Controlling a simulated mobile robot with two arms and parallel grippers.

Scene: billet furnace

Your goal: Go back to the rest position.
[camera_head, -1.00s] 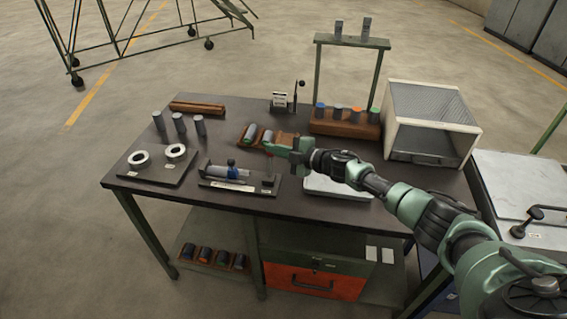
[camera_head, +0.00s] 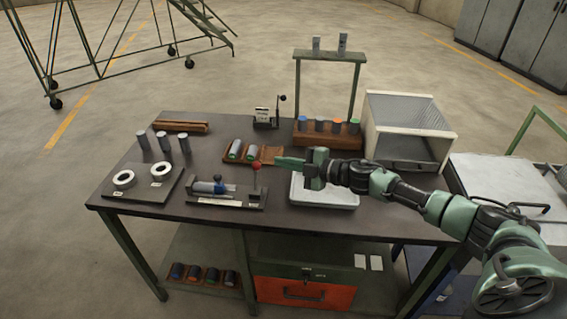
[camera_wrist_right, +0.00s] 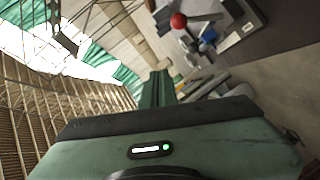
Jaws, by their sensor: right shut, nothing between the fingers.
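My right gripper (camera_head: 281,161) is shut and empty. It reaches in from the right above the worktable (camera_head: 225,218), its tip at the right end of a wooden cradle (camera_head: 271,155) and in front of a white tray (camera_head: 338,198), which it partly hides. Two grey billets with green ends (camera_head: 237,149) lie in the cradle. In the right wrist view the closed fingers (camera_wrist_right: 157,90) point away, with nothing between them. My left gripper is not in view.
A fixture with a red-knobbed lever (camera_head: 256,169) stands left of the gripper. Behind are a wooden rack of colour-topped cylinders (camera_head: 328,138) and an open-fronted box (camera_head: 408,113). Rings on a plate (camera_head: 142,190) and upright cylinders (camera_head: 163,143) stand at left.

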